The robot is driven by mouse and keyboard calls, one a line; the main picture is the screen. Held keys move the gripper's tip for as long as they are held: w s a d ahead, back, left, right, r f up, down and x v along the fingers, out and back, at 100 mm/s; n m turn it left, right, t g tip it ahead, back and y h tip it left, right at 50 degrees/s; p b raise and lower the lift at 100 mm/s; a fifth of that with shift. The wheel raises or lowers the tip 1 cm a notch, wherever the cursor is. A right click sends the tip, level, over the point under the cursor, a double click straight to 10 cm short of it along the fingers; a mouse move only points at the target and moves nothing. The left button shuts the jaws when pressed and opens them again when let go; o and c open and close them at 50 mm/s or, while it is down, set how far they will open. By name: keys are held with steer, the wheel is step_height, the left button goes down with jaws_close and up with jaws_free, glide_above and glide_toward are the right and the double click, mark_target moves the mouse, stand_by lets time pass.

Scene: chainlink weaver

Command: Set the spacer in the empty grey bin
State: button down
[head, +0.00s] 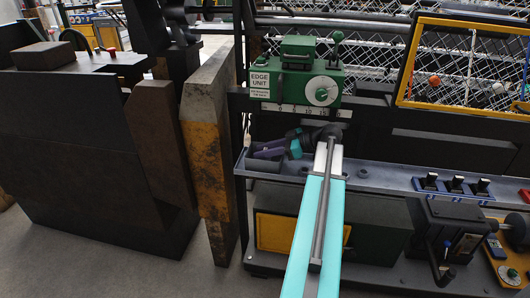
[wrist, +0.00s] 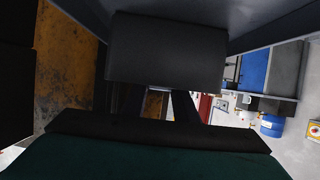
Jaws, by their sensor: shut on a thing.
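My gripper (head: 266,152) is at the left end of the blue-grey shelf, low over a small dark grey bin (head: 264,165). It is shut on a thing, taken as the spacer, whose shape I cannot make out. In the wrist view my dark fingers (wrist: 155,102) show below a dark grey block (wrist: 165,50), which looks like the bin seen upside down. The inside of the bin is hidden. I cannot tell whether the held thing touches the bin.
The green edge unit (head: 297,82) hangs just above my gripper. A worn yellow-brown post (head: 207,135) stands close to the left. A mesh panel (head: 465,65) is behind.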

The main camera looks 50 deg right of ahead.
steer(key=shift+w+f, duration=0.2)
steer(key=shift+f, duration=0.45)
steer(key=shift+f, duration=0.15)
steer(key=c, duration=1.4)
jaws_free()
steer(key=shift+r, duration=0.2)
steer(key=v, duration=1.2)
steer(key=shift+a+b, duration=0.1)
steer(key=shift+b, duration=0.2)
